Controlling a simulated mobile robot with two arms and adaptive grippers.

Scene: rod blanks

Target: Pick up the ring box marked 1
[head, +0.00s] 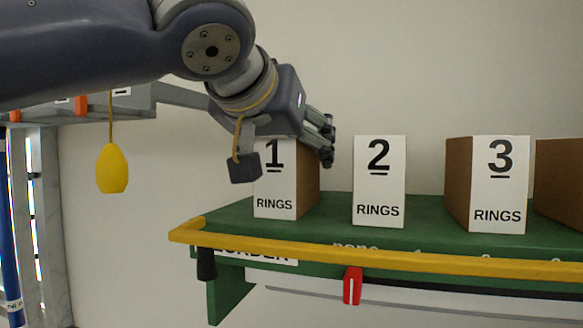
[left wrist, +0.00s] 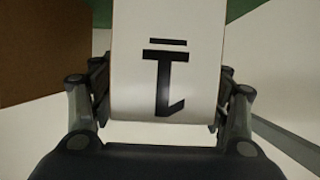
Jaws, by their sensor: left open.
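The ring box marked 1 (head: 275,192) stands upright at the left end of the green shelf, its white label facing out and its brown side visible. My left gripper (head: 327,140) is at the upper part of this box, partly covering it in the head view. In the left wrist view the box's white face (left wrist: 168,60) shows its 1 upside down, with the open fingers on either side of it. No clear grip on the box shows. My right gripper is out of view.
Ring boxes marked 2 (head: 379,185) and 3 (head: 500,187) stand to the right on the green shelf (head: 335,212). A yellow rail (head: 400,257) runs along its front, with a red marker (head: 352,286) below. A yellow weight (head: 112,168) hangs at left.

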